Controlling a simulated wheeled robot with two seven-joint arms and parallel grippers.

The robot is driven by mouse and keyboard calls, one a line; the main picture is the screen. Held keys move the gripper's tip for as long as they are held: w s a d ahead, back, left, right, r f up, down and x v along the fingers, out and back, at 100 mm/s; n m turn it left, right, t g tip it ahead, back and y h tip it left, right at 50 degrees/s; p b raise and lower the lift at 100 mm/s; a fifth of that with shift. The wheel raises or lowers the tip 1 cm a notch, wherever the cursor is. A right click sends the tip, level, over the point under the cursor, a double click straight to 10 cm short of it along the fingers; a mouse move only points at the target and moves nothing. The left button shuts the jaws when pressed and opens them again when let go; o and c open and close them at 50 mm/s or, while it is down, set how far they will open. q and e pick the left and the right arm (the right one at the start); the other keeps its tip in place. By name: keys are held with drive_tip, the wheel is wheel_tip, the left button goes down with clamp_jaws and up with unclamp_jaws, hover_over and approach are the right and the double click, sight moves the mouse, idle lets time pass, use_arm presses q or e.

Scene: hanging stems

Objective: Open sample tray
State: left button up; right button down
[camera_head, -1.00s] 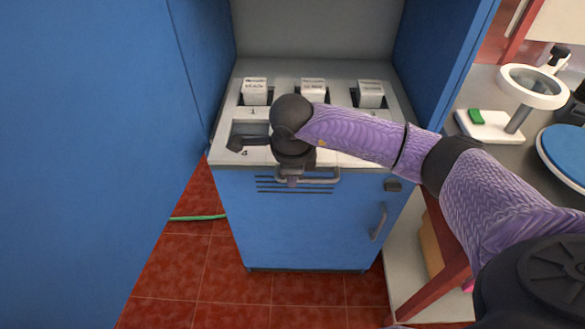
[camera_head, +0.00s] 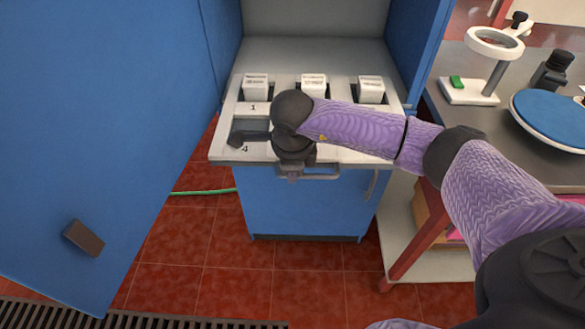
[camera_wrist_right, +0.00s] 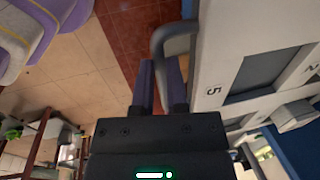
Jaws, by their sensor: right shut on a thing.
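The sample tray (camera_head: 226,153) is a white slide-out top with numbered slots, part of a blue cabinet. In the head view it is pulled out and juts over the cabinet front. Its grey bar handle (camera_head: 322,177) runs along the front edge. My right gripper (camera_head: 292,173) is shut on the left part of this handle, and my wrist hides the middle of the tray. In the right wrist view, the gripper fingers (camera_wrist_right: 160,82) are at the curved handle (camera_wrist_right: 170,32), beside the tray (camera_wrist_right: 222,60). My left gripper is out of view.
White sample blocks (camera_head: 313,86) stand in the tray's back row. An open blue door (camera_head: 90,130) fills the left side. A grey bench (camera_head: 470,125) with a white-ringed magnifier (camera_head: 495,43) and a blue disc (camera_head: 555,120) stands at right. The red floor ahead of the cabinet is clear.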

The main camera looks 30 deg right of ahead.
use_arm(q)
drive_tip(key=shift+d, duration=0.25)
use_arm(e)
drive_tip(key=c, duration=0.6)
unclamp_jaws()
drive_tip(key=shift+c, duration=0.2)
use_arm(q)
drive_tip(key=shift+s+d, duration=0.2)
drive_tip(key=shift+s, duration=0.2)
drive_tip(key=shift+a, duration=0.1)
use_arm(e)
drive_tip(key=shift+r, duration=0.4)
use_arm(q)
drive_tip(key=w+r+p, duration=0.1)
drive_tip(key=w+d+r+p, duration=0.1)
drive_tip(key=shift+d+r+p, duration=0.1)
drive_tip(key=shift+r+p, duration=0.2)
drive_tip(key=shift+p, duration=0.05)
use_arm(e)
wheel_tip(320, 180, up, 9)
drive_tip(key=s+a, duration=0.1)
drive_tip(key=shift+s, duration=0.25)
